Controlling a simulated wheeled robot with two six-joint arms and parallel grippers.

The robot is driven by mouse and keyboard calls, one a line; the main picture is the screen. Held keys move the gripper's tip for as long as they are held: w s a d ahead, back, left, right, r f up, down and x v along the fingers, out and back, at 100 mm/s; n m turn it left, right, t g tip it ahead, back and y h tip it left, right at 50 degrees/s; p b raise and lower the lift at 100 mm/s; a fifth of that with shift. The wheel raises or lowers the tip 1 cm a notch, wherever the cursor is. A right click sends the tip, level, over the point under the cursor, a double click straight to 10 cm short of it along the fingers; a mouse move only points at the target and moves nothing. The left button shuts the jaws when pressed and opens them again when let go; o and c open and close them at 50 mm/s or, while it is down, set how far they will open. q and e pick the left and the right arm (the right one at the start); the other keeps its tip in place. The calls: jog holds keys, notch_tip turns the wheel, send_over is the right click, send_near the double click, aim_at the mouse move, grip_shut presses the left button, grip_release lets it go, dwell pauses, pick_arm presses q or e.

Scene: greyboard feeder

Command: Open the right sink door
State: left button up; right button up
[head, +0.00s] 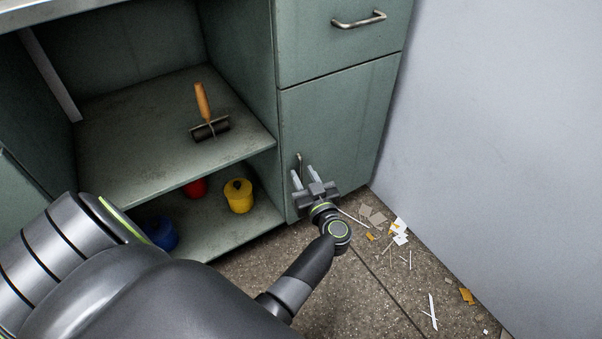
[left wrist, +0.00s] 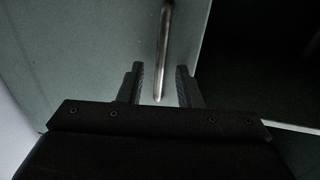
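The right sink door (head: 338,117) is a green panel below a drawer, and it looks shut. Its vertical metal handle (head: 299,160) is near the door's left edge. My left gripper (head: 303,174) is open in front of the door, low down at the handle. In the left wrist view the handle (left wrist: 164,50) comes down from the top, and its lower end shows between the two open fingers (left wrist: 160,85). I cannot tell whether the fingers touch it. The door (left wrist: 90,40) fills the left of that view. My right gripper is not in view.
A drawer handle (head: 358,20) sits above. A pale wall (head: 490,130) stands right; scraps (head: 400,230) litter the floor.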

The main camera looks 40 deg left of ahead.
pick_arm(q)
grip_shut()
jog(key=shift+d, duration=0.1)
dwell(0.4)
